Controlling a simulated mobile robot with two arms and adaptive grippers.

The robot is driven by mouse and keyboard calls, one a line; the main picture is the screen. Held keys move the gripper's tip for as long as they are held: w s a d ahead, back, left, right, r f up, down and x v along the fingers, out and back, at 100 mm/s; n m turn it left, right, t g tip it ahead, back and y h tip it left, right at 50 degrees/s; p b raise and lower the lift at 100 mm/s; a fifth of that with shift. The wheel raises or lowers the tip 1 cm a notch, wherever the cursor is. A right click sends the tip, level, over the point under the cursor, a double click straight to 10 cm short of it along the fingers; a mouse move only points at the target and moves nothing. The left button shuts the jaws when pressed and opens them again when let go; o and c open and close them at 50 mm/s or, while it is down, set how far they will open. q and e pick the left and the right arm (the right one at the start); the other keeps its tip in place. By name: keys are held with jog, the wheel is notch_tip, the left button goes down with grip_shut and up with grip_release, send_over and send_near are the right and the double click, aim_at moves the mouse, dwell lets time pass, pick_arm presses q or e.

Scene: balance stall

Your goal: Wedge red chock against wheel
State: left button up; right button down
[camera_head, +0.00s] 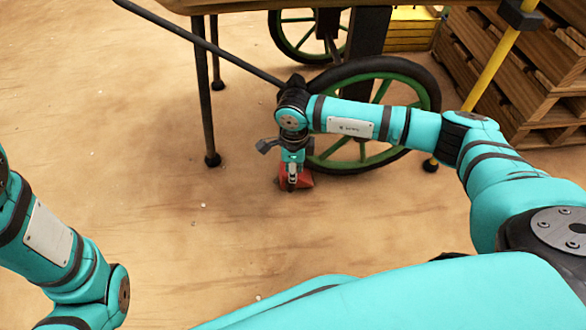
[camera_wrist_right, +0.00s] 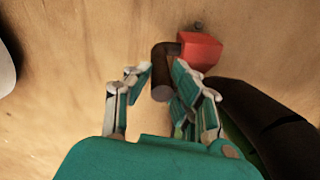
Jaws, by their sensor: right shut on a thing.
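The red chock (camera_head: 306,180) is on or close to the sandy ground, beside the left lower side of the near cart wheel (camera_head: 436,95), which has a black tyre and green spokes. In the right wrist view the chock's red block (camera_wrist_right: 201,50) lies just beyond the fingers, close to the dark tyre (camera_wrist_right: 275,125); I cannot tell whether they touch. Its brown handle (camera_wrist_right: 160,88) is between the fingers. My right gripper (camera_head: 291,186) points down, shut on the chock by this handle; it also shows in the wrist view (camera_wrist_right: 160,78). My left gripper is out of view.
The wooden cart (camera_head: 235,5) stands above, with a far wheel (camera_head: 274,30) and dark legs (camera_head: 203,100). Wooden pallets (camera_head: 500,70), a yellow crate (camera_head: 410,30) and a yellow pole (camera_head: 490,72) are at the right. Ground left of the chock is clear.

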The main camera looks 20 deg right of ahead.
jog(key=shift+d+f, duration=0.3)
jog(key=shift+d, duration=0.6)
jog(key=shift+w+d+r, duration=0.15)
jog(key=shift+w+d, duration=0.2)
jog(key=shift+d, duration=0.25)
jog(key=shift+w+a+r, duration=0.1)
jog(key=shift+s+d+f+m+p, duration=0.2)
jog(key=shift+s+m+p, duration=0.05)
jog(key=shift+m+p, duration=0.05)
jog(key=c, duration=1.1)
grip_release()
